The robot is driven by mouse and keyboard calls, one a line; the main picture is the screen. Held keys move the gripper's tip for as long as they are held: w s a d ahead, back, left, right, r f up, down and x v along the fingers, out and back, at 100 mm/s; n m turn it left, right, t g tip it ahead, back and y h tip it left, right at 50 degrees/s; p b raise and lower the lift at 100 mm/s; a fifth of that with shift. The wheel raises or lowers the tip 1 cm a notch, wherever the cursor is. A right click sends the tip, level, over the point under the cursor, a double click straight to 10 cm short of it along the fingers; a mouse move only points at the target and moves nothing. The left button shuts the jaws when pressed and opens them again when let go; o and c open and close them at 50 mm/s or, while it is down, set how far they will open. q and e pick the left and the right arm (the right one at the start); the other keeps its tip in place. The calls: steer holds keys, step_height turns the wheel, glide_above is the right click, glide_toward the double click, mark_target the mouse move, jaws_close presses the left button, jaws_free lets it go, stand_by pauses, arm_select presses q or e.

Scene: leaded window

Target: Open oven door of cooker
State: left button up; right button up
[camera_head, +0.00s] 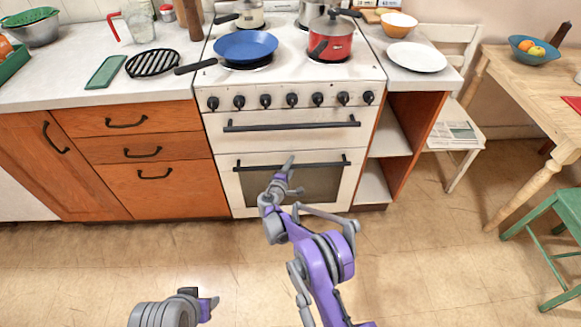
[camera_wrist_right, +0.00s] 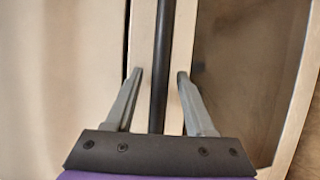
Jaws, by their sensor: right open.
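The white cooker (camera_head: 212,132) stands against the back counter. Its oven door (camera_head: 240,189) appears shut, with a dark glass pane and a black horizontal bar handle (camera_head: 330,163) along its top. My right gripper (camera_head: 294,174) is in front of this handle, with its fingers apart. In the right wrist view, the handle (camera_wrist_right: 162,45) runs between the two open fingers (camera_wrist_right: 159,74), without clear contact on either side. Part of the handle is hidden behind the gripper in the head view. My left gripper (camera_head: 210,304) is low at the bottom left; its jaw opening cannot be made out.
A second black handle (camera_head: 291,123) sits on the panel above the oven door. A blue pan (camera_head: 246,45) and a red pot (camera_head: 330,42) stand on the hob. Wooden drawers (camera_head: 150,185) are left, open shelves (camera_head: 392,130) right. The floor (camera_head: 430,260) in front is clear.

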jaws_close()
stand_by(1.4)
